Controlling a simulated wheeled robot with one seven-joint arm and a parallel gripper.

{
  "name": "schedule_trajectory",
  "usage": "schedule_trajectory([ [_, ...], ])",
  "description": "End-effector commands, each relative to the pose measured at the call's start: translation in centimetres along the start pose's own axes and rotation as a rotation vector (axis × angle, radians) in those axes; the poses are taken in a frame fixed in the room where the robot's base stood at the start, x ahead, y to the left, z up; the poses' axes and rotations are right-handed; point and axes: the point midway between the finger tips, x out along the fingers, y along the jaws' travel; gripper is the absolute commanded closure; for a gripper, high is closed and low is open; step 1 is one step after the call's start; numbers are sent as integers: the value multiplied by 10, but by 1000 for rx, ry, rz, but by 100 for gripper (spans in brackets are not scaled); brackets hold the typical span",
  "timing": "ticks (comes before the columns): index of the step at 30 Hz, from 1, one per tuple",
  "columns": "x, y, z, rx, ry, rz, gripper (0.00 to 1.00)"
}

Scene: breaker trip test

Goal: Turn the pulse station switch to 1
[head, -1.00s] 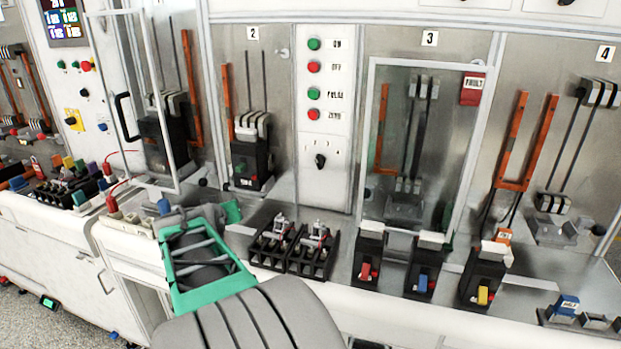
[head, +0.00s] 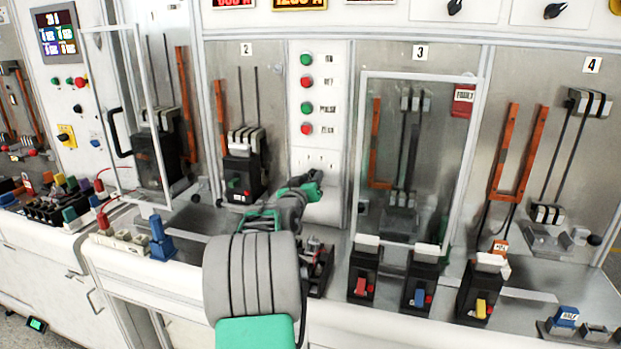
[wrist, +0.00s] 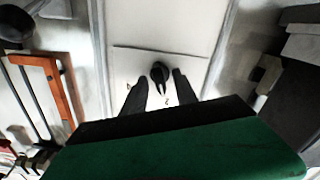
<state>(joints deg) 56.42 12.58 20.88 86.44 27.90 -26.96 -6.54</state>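The pulse station switch is a small black knob (wrist: 160,72) on a white panel (head: 322,212) between bays 2 and 3. In the wrist view it has small marks around it, too small to read surely. In the head view the knob is hidden behind my gripper (head: 312,184). In the wrist view my gripper (wrist: 160,80) is open, its two dark fingers pointing at the panel with one on each side of the knob. Gaps show between the knob and both fingers. How deep the fingertips reach around it I cannot tell.
Green and red buttons (head: 306,82) sit above the knob. Bay 2's black breaker (head: 240,172) is left of my gripper; bay 3's clear framed door (head: 412,150) is right. Small black breakers (head: 420,278) stand on the bench. A blue clamp-like item (head: 161,238) is at the left.

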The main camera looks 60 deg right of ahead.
Motion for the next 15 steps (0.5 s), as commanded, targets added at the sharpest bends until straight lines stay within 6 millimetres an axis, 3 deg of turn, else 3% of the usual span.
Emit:
schedule_trajectory([
  [2,0,0,0,0,0,0,65],
  [15,-1,0,0,0,0,-1,100],
])
